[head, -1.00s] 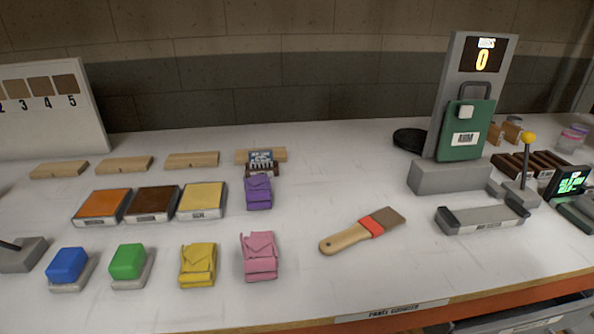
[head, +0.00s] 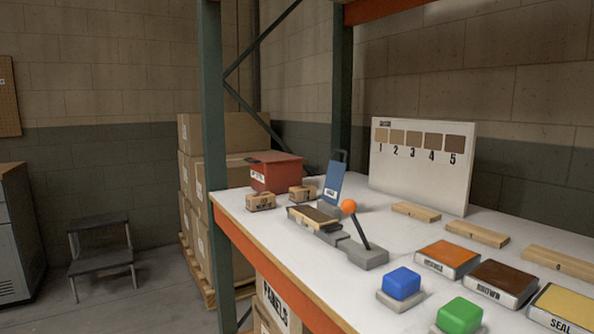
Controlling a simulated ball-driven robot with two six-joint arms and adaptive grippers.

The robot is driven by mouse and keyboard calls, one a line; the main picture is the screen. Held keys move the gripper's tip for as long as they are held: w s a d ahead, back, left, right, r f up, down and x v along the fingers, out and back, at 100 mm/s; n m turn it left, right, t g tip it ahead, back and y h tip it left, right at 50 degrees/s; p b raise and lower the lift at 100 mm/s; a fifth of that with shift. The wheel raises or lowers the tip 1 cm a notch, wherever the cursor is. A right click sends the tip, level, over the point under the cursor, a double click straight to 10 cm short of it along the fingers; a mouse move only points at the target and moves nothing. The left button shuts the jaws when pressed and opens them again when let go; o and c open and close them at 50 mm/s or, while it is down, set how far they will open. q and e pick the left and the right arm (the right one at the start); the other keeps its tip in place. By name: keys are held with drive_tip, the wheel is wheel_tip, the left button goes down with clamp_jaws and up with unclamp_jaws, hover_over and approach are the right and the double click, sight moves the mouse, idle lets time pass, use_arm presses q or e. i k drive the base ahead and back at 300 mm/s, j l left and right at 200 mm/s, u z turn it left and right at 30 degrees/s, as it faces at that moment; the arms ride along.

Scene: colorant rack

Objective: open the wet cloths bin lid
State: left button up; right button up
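A red bin (head: 277,178) stands at the far left end of the white shelf top. Its red lid (head: 276,157) appears shut on top. A white label is on its front, too small to read, so I cannot confirm from the text that it is the wet cloths bin. Neither of my grippers shows in the head view.
A green post (head: 214,170) rises at the shelf's left corner. A step stool (head: 100,252) stands on the floor.

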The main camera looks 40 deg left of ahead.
sight(280, 157)
drive_tip(key=u, duration=1.7)
